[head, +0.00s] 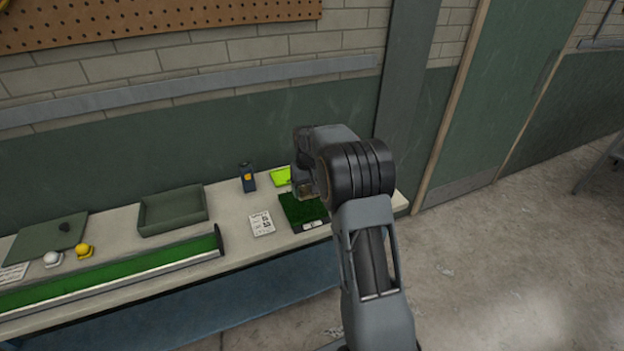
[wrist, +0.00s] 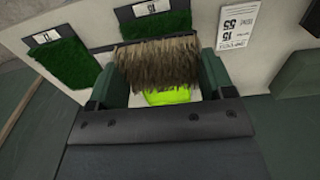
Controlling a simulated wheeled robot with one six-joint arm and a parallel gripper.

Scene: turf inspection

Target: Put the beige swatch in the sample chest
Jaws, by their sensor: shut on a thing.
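My gripper (wrist: 160,78) is shut on the beige swatch (wrist: 160,60), a tuft of tan, straw-like turf between the two fingers in the wrist view. In the head view my gripper (head: 306,190) is above the right part of the bench, over a dark green swatch, and my arm hides much of it. The sample chest appears to be the open green box (head: 172,225) on the bench, left of my gripper and apart from it. Its inside looks empty from here.
Green swatches (wrist: 65,62) with number labels lie below my gripper. A long green trough (head: 120,267) runs along the front. A flat green lid (head: 45,240) lies at left.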

